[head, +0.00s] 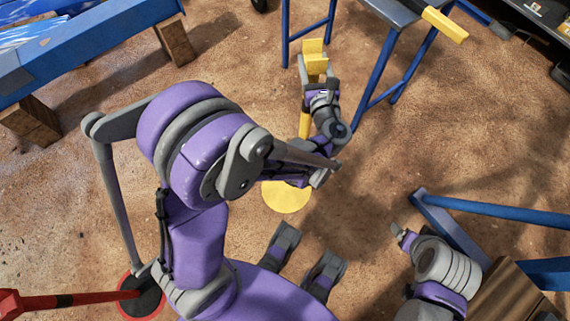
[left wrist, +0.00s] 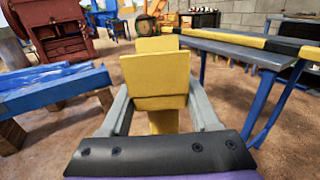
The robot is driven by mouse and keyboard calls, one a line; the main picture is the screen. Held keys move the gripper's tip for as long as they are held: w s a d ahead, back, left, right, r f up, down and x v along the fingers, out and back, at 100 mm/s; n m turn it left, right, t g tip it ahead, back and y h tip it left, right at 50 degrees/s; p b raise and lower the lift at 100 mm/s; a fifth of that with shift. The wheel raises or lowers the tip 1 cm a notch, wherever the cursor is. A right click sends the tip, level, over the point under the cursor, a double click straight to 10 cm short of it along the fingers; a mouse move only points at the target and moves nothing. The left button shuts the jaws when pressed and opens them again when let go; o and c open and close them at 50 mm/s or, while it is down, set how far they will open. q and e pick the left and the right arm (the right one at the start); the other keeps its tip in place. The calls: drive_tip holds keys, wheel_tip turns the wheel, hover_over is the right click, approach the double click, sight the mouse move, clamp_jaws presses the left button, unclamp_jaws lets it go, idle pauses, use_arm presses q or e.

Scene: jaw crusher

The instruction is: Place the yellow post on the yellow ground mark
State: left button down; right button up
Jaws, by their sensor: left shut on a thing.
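The yellow post (head: 314,64) is in my left gripper (head: 318,80), in the upper middle of the head view. A lower yellow length of it shows below the gripper. In the left wrist view the post's yellow top (left wrist: 155,82) stands between the two grey fingers of my left gripper (left wrist: 158,95), which are shut on it. The round yellow ground mark (head: 286,197) lies on the dirt, nearer my base than the post, partly covered by my left arm. Whether the post's foot touches the ground is hidden. Part of my right arm shows at lower right; its jaws are not clear.
A blue-legged table (head: 395,12) stands close to the right of the post. A blue frame (head: 90,50) on wooden blocks is at upper left. Blue beams (head: 490,210) are at right. A red bar (head: 50,300) and red-ringed black disc (head: 143,300) are at lower left.

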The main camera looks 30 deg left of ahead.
use_arm(q)
drive_tip(key=s+a+f+n+g+y+b, duration=0.3)
drive_tip(key=s+f+n+g+y+b, duration=0.3)
drive_tip(key=s+f+g, duration=0.15)
wheel_tip(320, 180, down, 9)
drive_tip(key=s+b, duration=0.1)
drive_tip(key=b, duration=0.2)
drive_tip(key=shift+b, duration=0.35)
use_arm(e)
wheel_tip(320, 180, down, 13)
drive_tip(key=w, duration=0.1)
use_arm(q)
drive_tip(key=shift+d+f, duration=0.1)
drive_tip(key=shift+f, duration=0.1)
use_arm(e)
drive_tip(key=shift+f, duration=0.1)
use_arm(q)
drive_tip(key=shift+c, duration=0.6)
unclamp_jaws()
drive_tip(key=shift+f, duration=0.1)
drive_tip(key=p+v, duration=0.1)
drive_tip(key=v, duration=1.1)
drive_tip(key=shift+s+r, duration=0.15)
drive_tip(key=shift+r, duration=0.1)
use_arm(e)
drive_tip(key=shift+s+r, duration=0.15)
drive_tip(key=shift+r, duration=0.75)
